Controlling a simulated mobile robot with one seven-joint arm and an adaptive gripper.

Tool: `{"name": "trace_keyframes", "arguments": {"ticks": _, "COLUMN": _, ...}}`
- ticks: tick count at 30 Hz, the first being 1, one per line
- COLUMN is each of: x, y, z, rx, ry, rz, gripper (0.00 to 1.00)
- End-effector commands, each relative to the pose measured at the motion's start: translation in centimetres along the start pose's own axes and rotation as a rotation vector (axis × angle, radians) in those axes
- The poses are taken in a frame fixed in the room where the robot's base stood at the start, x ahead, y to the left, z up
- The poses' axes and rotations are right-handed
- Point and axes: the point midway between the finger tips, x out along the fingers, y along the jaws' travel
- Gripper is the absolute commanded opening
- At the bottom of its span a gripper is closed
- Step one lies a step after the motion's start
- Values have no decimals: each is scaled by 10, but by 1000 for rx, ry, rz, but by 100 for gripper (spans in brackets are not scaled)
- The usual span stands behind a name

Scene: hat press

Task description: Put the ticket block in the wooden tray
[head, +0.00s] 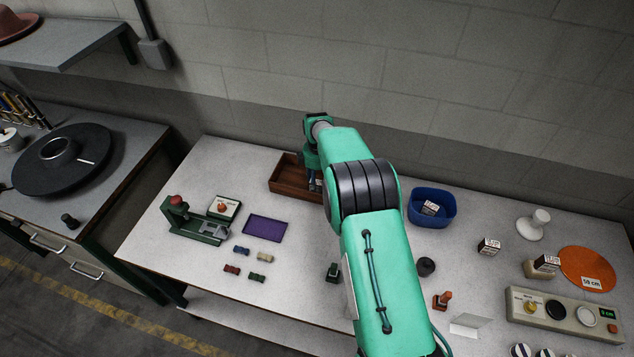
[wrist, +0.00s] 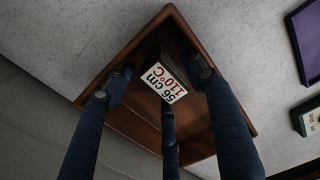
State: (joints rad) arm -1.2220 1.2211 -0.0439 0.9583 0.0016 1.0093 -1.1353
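The wooden tray (head: 285,178) stands at the back of the table, partly hidden behind my arm. In the wrist view the tray's rim (wrist: 122,58) surrounds my gripper (wrist: 160,76), whose dark fingers reach down inside it. The ticket block (wrist: 165,80), dark with a white label reading 56 cm and 110°C, is in the tray between the fingers. A gap shows between the left finger and the block; the right finger is close beside it. The fingers look spread. The third finger is at the label's lower edge; contact there is unclear.
A blue bowl (head: 447,211) holding a labelled block stands right of my arm. Other labelled blocks (head: 488,247) (head: 543,266) and an orange disc (head: 588,268) are at the right. A purple mat (head: 265,228) and green press (head: 190,222) are left of the arm.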

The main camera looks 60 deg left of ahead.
Motion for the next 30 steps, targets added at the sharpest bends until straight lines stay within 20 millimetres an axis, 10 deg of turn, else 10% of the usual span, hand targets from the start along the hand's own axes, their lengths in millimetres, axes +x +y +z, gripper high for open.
{"name": "trace_keyframes", "arguments": {"ticks": 14, "x": -11, "y": 1, "z": 0, "rx": 0, "ry": 1, "rz": 2, "gripper": 55}}
{"name": "trace_keyframes", "arguments": {"ticks": 30, "x": -92, "y": 1, "z": 0, "rx": 0, "ry": 1, "rz": 3, "gripper": 55}}
